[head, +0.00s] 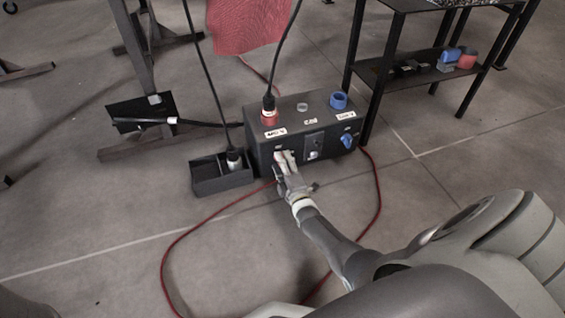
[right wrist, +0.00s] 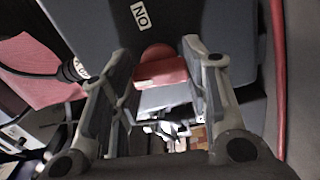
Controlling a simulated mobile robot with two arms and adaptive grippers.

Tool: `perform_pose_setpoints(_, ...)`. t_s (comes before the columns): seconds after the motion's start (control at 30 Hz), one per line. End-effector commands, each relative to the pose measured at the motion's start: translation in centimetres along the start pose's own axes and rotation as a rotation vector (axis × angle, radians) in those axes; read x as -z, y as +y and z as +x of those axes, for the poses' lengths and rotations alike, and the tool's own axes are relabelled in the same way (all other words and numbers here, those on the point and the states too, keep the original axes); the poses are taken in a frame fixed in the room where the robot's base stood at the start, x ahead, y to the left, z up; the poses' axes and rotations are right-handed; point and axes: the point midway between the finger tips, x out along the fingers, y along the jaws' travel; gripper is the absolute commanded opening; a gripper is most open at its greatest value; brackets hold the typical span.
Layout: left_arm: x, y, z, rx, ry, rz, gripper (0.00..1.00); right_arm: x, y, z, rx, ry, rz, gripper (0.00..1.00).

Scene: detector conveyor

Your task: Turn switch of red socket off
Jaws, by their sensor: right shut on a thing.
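A dark socket box (head: 285,143) stands on the floor in the head view. On its top left is the red socket (head: 268,117) with a black-cabled plug in it. My right gripper (head: 285,158) is at the left of the box's front face and hides the switch there in the head view. In the right wrist view, my right gripper (right wrist: 158,85) has its fingers on either side of the red switch (right wrist: 162,72) and is shut on it. An ON label (right wrist: 143,15) shows beside the switch. My left gripper is not in view.
A blue socket (head: 338,100) and blue switch (head: 347,140) are at the box's right. A dark open tray (head: 207,183) with a plug abuts its left. A red cable (head: 190,232) loops over the floor. A black shelf (head: 425,70) stands behind right.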

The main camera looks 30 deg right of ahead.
Motion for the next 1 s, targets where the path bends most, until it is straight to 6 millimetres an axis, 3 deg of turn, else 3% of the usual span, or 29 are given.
perform_pose_setpoints(0.4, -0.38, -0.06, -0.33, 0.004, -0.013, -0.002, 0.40, 0.08, -0.18, -0.09, 0.003, 0.000, -0.155, 0.19)
perform_pose_setpoints(0.9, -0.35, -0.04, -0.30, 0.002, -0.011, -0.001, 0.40, 0.06, -0.18, -0.08, 0.004, 0.002, -0.172, 0.19)
perform_pose_setpoints(0.93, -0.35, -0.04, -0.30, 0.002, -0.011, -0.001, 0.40, 0.06, -0.18, -0.08, 0.004, 0.002, -0.172, 0.47)
perform_pose_setpoints(1.0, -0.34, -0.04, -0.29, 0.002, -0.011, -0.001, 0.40, 0.05, -0.17, -0.07, 0.004, 0.001, -0.172, 0.56)
